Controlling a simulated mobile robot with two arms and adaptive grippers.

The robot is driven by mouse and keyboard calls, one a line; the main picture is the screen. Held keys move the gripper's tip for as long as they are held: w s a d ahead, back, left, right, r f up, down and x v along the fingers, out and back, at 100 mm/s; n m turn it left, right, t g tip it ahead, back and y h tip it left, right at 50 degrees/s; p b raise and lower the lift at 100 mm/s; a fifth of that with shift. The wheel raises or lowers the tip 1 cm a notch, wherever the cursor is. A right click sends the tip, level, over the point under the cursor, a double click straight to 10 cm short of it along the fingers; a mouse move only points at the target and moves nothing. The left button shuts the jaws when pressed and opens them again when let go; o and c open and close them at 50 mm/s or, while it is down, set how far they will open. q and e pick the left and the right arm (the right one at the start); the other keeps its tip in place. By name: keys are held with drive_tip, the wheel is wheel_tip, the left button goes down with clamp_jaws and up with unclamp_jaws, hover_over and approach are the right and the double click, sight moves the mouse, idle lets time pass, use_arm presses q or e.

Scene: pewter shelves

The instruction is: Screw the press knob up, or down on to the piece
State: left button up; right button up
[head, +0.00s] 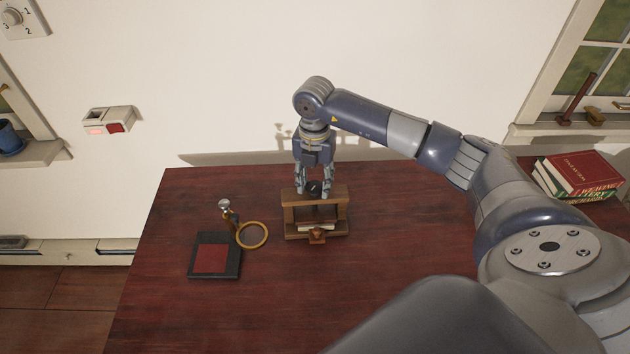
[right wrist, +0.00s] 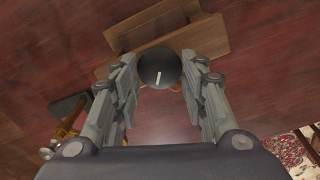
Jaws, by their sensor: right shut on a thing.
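The wooden press (head: 342,208) stands on the dark red table, an upright frame with a crossbeam and a base. Its black round knob (head: 313,187) sits above the crossbeam. In the right wrist view the knob (right wrist: 160,69) shows a white index line and lies between the fingers. My right gripper (head: 314,190) reaches down from above and is shut on the knob. A pale flat piece (head: 316,226) lies in the press, under the crossbeam; the gap above it is hard to judge. A small brown wooden part (head: 317,237) is at the press's front. My left gripper is not in view.
Books (head: 580,174) are stacked at the far right. The table's front middle is clear.

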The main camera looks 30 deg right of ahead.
sight(313, 187)
drive_tip(key=m, duration=0.4)
drive_tip(key=shift+w, duration=0.1)
drive_tip(key=shift+m+p, duration=0.35)
drive_tip(key=shift+m, duration=1.45)
drive_tip(key=o, duration=1.1)
drive_tip(key=shift+c, duration=0.2)
wheel_tip(313, 187, up, 12)
